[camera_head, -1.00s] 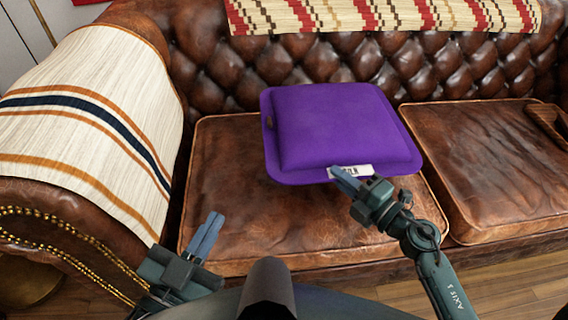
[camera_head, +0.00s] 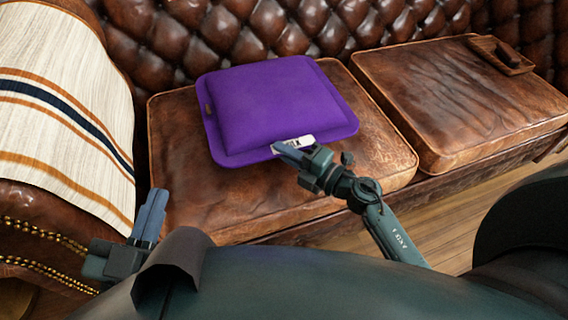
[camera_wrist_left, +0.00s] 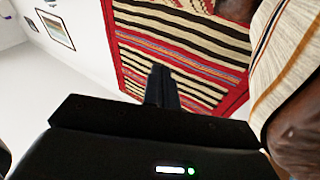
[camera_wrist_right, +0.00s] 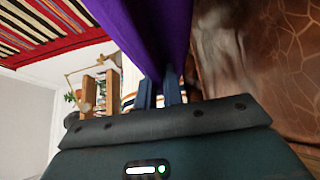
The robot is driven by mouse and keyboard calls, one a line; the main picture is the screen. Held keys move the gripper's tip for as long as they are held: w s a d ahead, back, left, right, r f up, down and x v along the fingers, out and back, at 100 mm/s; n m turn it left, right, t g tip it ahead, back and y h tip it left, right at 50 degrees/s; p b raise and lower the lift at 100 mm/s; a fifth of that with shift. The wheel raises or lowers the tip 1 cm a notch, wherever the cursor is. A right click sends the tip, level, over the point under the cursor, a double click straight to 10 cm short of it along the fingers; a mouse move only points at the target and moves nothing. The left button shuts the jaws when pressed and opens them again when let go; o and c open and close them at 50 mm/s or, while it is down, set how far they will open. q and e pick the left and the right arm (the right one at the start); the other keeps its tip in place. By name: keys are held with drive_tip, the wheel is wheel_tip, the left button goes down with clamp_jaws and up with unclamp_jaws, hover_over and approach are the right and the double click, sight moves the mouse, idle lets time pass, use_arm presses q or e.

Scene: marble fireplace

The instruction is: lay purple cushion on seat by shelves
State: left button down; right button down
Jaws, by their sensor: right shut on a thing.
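The purple cushion (camera_head: 275,105) is over the left seat (camera_head: 180,190) of the brown leather sofa, label edge toward me. Whether it touches the seat or hangs just above is unclear. My right gripper (camera_head: 284,150) is shut on its front edge beside the white label (camera_head: 297,142). The right wrist view shows the cushion (camera_wrist_right: 150,30) at the fingers (camera_wrist_right: 160,92). My left gripper (camera_head: 151,212) is shut and empty near the sofa's left arm; its fingers are together in the left wrist view (camera_wrist_left: 161,85). No shelves show in the head view.
A striped throw (camera_head: 60,110) covers the sofa's left arm. The right seat (camera_head: 460,95) is mostly bare, with a brown wooden tray (camera_head: 500,55) at its back. The tufted backrest (camera_head: 240,30) stands behind. Wood floor (camera_head: 440,230) shows in front.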

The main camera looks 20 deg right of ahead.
wheel_tip(320, 180, down, 3)
drive_tip(key=shift+f+b, duration=0.2)
drive_tip(key=shift+b, duration=0.9)
drive_tip(key=shift+r, duration=0.1)
drive_tip(key=c, duration=2)
unclamp_jaws()
drive_tip(key=shift+f, duration=0.25)
drive_tip(key=o, duration=0.5)
drive_tip(key=shift+r, duration=0.1)
drive_tip(key=shift+s+d, duration=0.1)
drive_tip(key=shift+s, duration=0.1)
drive_tip(key=p+v, duration=0.2)
drive_tip(key=v, duration=0.9)
drive_tip(key=shift+s+d, duration=0.2)
drive_tip(key=shift+s, duration=0.05)
